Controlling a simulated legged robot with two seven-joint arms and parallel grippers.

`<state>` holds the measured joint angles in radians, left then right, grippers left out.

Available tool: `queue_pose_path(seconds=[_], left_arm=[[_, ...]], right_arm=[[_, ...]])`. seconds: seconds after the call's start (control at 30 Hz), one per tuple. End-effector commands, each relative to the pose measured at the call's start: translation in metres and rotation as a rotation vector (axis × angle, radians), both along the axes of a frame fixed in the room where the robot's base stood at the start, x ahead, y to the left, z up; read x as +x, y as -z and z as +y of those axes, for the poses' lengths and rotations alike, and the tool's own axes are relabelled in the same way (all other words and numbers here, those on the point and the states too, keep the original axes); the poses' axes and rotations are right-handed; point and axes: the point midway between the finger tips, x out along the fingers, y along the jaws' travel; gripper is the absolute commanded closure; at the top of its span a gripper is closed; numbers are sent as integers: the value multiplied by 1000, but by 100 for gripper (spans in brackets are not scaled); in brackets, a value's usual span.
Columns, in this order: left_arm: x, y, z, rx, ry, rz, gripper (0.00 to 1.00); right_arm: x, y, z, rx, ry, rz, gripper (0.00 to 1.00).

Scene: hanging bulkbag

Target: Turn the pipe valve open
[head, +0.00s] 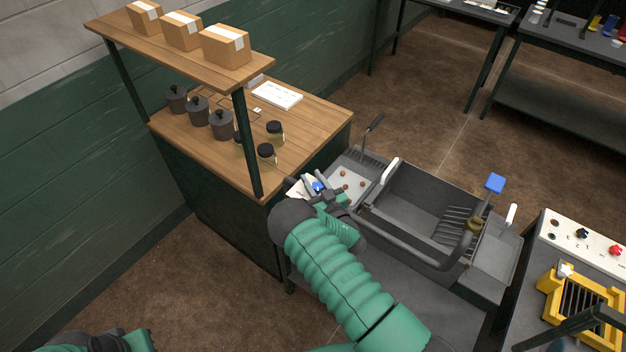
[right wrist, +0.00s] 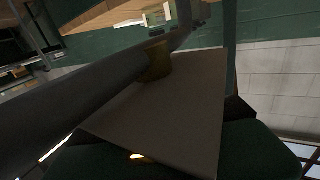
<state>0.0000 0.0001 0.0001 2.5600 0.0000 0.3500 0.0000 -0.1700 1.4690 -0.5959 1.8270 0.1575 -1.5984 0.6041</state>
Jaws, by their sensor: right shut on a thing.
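My right arm reaches to the left end of the grey basin unit, and its gripper (head: 325,193) is shut there on a small blue piece (head: 318,187), seemingly a valve handle. The fingers hide most of it. In the right wrist view a thick dark pipe (right wrist: 75,105) runs diagonally with a brass fitting (right wrist: 157,60) close by. Another blue handle (head: 495,183) stands up at the right of the basin, above a brass valve (head: 475,225) on a curved pipe. Part of my left arm (head: 110,343) shows at the bottom left; its fingers cannot be made out.
The basin unit (head: 412,212) has white handles and a dark-handled tool. A wooden bench (head: 315,120) with several dark pots and jars stands left of it, under a shelf with cardboard boxes. A panel with knobs (head: 585,240) and a yellow rack (head: 553,305) are at right.

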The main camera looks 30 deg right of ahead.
Motion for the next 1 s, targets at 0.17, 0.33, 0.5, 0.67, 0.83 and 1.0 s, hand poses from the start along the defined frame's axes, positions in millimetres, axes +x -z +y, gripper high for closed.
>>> queue_pose_path(seconds=[0.17,0.33,0.5,0.67,0.83,1.0], left_arm=[[0,6,0,0,0,0,100],[0,15,0,0,0,0,100],[0,30,0,0,0,0,100],[0,48,0,0,0,0,100],[0,68,0,0,0,0,100],[0,88,0,0,0,0,100]], right_arm=[[0,0,-3,3,57,-2,100],[-1,2,-5,5,161,-3,100],[-2,3,-9,6,306,-4,100],[-3,5,-12,6,457,-4,100],[-6,6,-15,6,617,-4,100],[-9,6,-19,7,778,-3,100]])
